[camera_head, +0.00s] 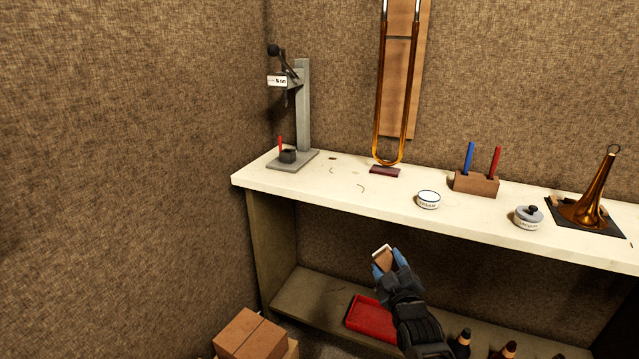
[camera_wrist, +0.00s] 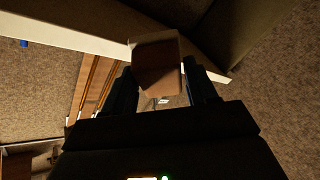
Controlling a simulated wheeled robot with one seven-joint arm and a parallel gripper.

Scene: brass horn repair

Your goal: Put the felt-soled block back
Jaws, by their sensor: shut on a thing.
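My gripper (camera_head: 386,264) is shut on a small brown block with a pale edge (camera_head: 383,257), held in front of the bench and below the level of its top. In the wrist view the block (camera_wrist: 157,66) sits between the two dark fingers (camera_wrist: 160,90). I take it for the felt-soled block; which face carries the felt I cannot tell. The pale bench top (camera_head: 330,190) lies behind and above my gripper. A flat dark red piece (camera_head: 384,171) lies on it under the hanging slide (camera_head: 402,100).
On the bench stand a grey press (camera_head: 302,110), a white tin (camera_head: 428,199), a brown holder (camera_head: 476,184) with blue and red tools, a lidded pot (camera_head: 528,216) and a brass bell (camera_head: 592,200). The lower shelf holds a red tray (camera_head: 366,316). A cardboard box (camera_head: 250,336) stands lower left.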

